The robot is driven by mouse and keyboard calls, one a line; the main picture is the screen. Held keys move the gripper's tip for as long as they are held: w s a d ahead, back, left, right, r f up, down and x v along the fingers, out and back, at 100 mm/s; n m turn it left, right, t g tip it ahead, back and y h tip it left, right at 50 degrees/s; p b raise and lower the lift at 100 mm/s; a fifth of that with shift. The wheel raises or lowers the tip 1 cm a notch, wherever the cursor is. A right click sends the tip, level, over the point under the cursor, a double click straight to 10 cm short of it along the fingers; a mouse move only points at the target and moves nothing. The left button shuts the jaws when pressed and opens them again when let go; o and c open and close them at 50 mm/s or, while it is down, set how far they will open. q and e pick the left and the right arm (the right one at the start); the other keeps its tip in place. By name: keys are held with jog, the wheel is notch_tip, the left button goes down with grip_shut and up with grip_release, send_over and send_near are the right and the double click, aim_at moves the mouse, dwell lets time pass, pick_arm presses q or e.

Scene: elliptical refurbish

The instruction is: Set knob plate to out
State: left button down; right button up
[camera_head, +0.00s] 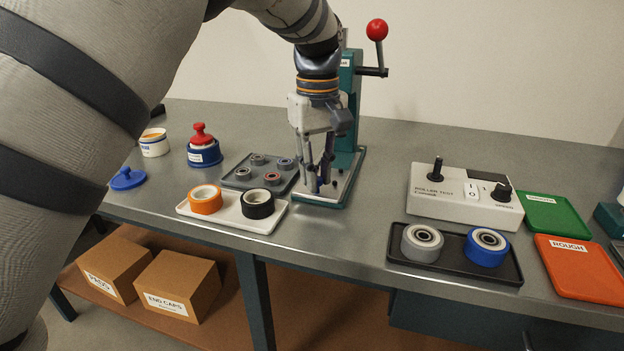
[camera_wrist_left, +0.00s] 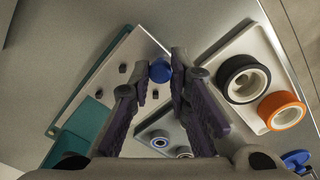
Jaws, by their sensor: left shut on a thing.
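The teal press (camera_head: 350,85) with a red ball lever stands at the back of the bench. A light plate (camera_head: 335,192) lies on its teal base; in the left wrist view the plate (camera_wrist_left: 117,72) has small dark pegs or holes. A round blue knob (camera_wrist_left: 160,70) sits at the plate's edge. My left gripper (camera_head: 319,188) points down over the plate. In the left wrist view its fingertips (camera_wrist_left: 161,68) are on either side of the knob, shut on it. The fingers hide the knob in the head view. My right gripper is not in view.
A white tray (camera_head: 232,218) with orange and black rollers and a grey tray (camera_head: 240,183) with small bearings lie close left of the press. A roller test console (camera_head: 450,207), a black tray (camera_head: 455,262), and green (camera_head: 552,216) and orange (camera_head: 590,285) trays are on the right.

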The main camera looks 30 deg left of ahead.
pick_arm(q)
jog(key=shift+s+f, duration=0.1)
jog(key=shift+s, duration=0.1)
jog(key=c, duration=1.5)
grip_release()
notch_tip(320, 180, up, 12)
jog(key=shift+r, duration=0.1)
